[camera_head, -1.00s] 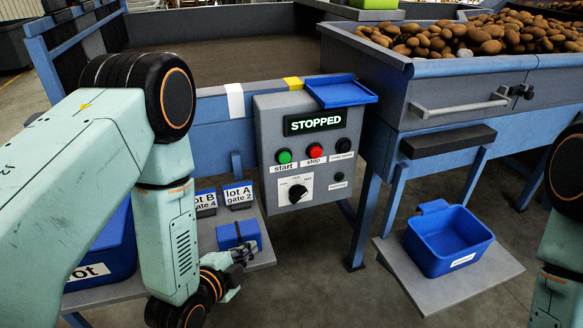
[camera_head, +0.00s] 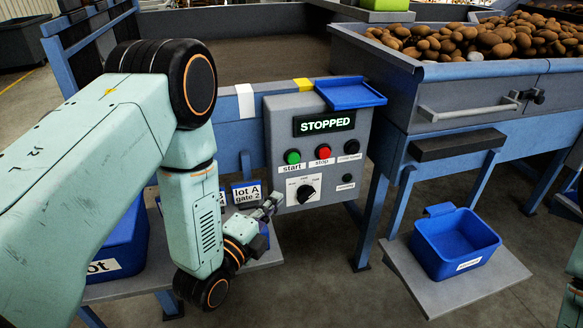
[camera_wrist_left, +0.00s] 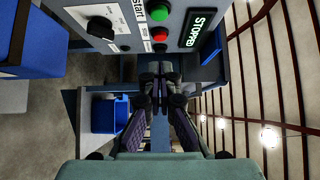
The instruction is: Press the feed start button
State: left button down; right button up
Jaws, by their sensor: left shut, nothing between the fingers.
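The green start button (camera_head: 292,157) is on the grey control panel (camera_head: 284,112), with the label "start" under it. It also shows in the left wrist view (camera_wrist_left: 158,10). The red stop button (camera_head: 323,151) is to its right. The display (camera_head: 323,123) reads "STOPPED". My left gripper (camera_head: 274,198) is shut and empty, at the panel's lower left edge, below the start button and apart from it. In the left wrist view its fingertips (camera_wrist_left: 160,68) meet close to the panel. My right gripper is out of view; only part of that arm shows at the right edge.
A black rotary knob (camera_head: 305,193) is below the buttons. A blue tray (camera_head: 350,94) sits on top of the panel. A blue bin (camera_head: 452,262) stands on a low shelf at right. The lot A card (camera_head: 247,193) is left of the panel. Potatoes (camera_head: 480,40) fill the hopper behind.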

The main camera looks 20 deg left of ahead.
pick_arm(q)
jog(key=b, duration=0.2)
send_near(299, 159)
jog(key=w+d, duration=0.2)
jog(key=d, duration=0.1)
jog(key=shift+w+a+f+b, duration=0.1)
jog(key=shift+w+a+b, duration=0.1)
jog(key=shift+w+a, duration=0.3)
jog(key=shift+w+a+r+b, duration=0.1)
jog(key=shift+w+a+b, duration=0.05)
jog(key=shift+w, duration=0.55)
jog(key=shift+w+a+f+b, duration=0.1)
jog(key=shift+w+a+b, duration=0.1)
jog(key=shift+w+a, duration=0.3)
jog(key=shift+w+d, duration=0.1)
jog(key=shift+d, duration=0.05)
